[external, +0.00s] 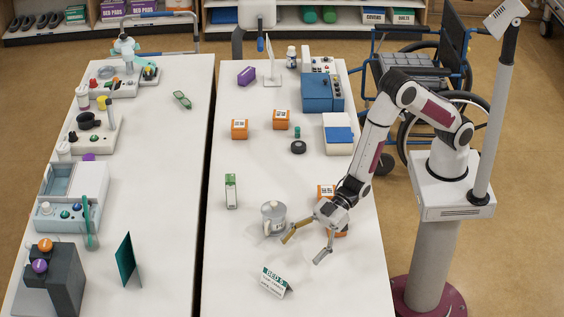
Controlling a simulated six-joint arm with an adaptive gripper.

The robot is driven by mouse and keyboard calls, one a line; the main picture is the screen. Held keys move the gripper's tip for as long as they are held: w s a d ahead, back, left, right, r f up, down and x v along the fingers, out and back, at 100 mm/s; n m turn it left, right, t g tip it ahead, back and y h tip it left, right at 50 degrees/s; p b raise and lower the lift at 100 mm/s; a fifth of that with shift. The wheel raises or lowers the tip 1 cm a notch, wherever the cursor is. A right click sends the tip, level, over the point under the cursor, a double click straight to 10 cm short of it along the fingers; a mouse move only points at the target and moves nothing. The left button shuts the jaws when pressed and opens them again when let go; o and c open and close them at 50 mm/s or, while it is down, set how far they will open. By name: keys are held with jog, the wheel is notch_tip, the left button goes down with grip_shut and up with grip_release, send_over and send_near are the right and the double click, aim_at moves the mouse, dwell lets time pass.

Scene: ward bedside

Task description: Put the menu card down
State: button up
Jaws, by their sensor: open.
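A dark green folded card (126,261), probably the menu card, stands upright on the left table; no print on it can be read. A small white and green tent card (275,282) marked "BED 5" stands near the front of the right table. My gripper (305,250) is open and empty over the right table. It is behind and to the right of the tent card, with its fingers apart. One finger appears close to a grey lidded pot (273,219); I cannot tell whether they touch.
An orange box (326,191) is beside my wrist, partly hidden. A grey block with knobs (62,283) stands left of the green card. A gap (207,180) separates the tables. The right table's front left is clear.

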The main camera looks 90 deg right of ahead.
jog(key=shift+w+d+r, duration=0.2)
jog(key=shift+d+r, duration=0.15)
jog(key=s+d+r+m+h, duration=0.2)
jog(key=s+d+r+h, duration=0.15)
jog(key=d+r, duration=0.7)
jog(key=s+d+r+m+h, duration=0.2)
jog(key=d+r+m+h, duration=0.3)
jog(key=d, duration=1)
jog(key=s+d+r+g, duration=0.1)
jog(key=s+d, duration=0.3)
jog(key=s, duration=0.5)
jog(key=s+d+r+m+g+h, duration=0.1)
jog(key=s+d, duration=0.4)
jog(key=s, duration=0.4)
jog(key=s+d+r+m+g, duration=0.1)
jog(key=s+d, duration=0.3)
jog(key=s, duration=0.5)
jog(key=shift+s+d+r+g, duration=0.25)
jog(key=shift+d+r+g, duration=0.15)
jog(key=shift+r+g, duration=0.15)
dwell(1.8)
